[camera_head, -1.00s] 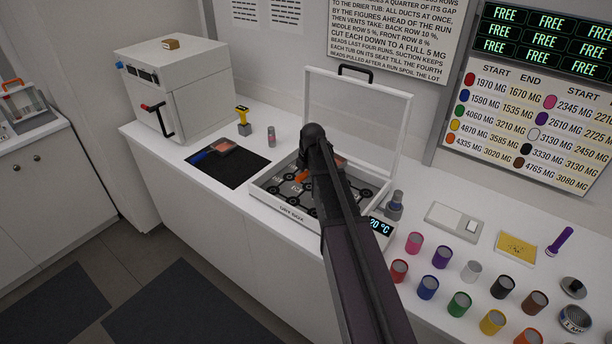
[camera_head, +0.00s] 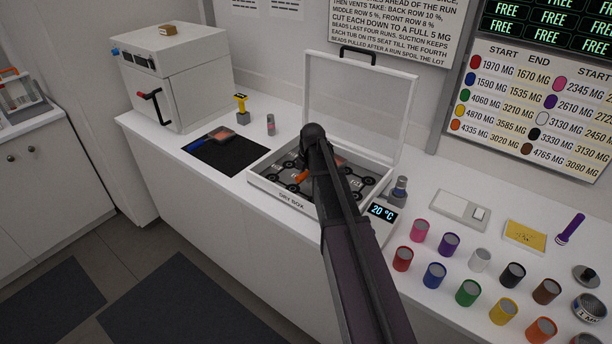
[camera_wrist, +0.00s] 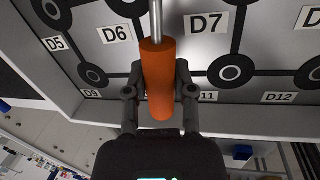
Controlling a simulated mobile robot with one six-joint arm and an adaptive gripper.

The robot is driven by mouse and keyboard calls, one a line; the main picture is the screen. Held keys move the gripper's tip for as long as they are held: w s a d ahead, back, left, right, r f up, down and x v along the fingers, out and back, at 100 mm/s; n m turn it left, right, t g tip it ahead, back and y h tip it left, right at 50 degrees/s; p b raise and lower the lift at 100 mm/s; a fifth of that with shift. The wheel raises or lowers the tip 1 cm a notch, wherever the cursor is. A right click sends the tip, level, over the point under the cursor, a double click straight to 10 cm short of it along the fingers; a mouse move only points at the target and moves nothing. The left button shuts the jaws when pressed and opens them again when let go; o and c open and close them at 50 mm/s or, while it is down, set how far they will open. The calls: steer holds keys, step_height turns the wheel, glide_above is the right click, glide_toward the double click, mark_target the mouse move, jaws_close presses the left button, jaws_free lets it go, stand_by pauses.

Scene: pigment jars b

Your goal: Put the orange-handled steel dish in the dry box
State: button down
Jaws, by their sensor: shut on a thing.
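The orange handle (camera_wrist: 159,85) of the steel dish is between the fingers of my gripper (camera_wrist: 160,92) in the wrist view, which is shut on it. A steel rod runs from the handle out of the top of that view, so the dish pan is not seen there. In the head view the orange handle (camera_head: 303,176) shows beside my arm, over the dry box (camera_head: 283,203). My arm hides most of the dish and gripper. The box's clear lid (camera_head: 357,95) stands open. Its floor has labelled seats with dark rings, such as D6 and D7. I cannot tell whether the dish touches the floor.
A blue-handled dish (camera_head: 212,137) lies on a black mat (camera_head: 232,160) left of the box. A grey bottle (camera_head: 399,190) and a 20 °C display (camera_head: 383,211) are close on the right. Several coloured jars stand further right. The raised lid bounds the back.

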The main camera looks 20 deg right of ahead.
steer(key=shift+f+b, duration=0.45)
steer(key=shift+f, duration=0.45)
stand_by(0.4)
steer(key=shift+c, duration=1.8)
jaws_free()
steer(key=shift+r, duration=0.1)
steer(key=shift+r+p, duration=2.85)
steer(key=shift+r, duration=0.1)
steer(key=shift+s+a, duration=0.1)
steer(key=s+a+m+g, duration=0.1)
steer(key=s+a+m, duration=0.5)
steer(key=s+m, duration=0.5)
steer(key=s+a+m+g, duration=0.1)
steer(key=s+a+m, duration=0.5)
steer(key=s+m, duration=0.6)
steer(key=shift+s+a+f+h, duration=0.2)
steer(key=shift+s+h, duration=0.1)
steer(key=shift+s, duration=0.8)
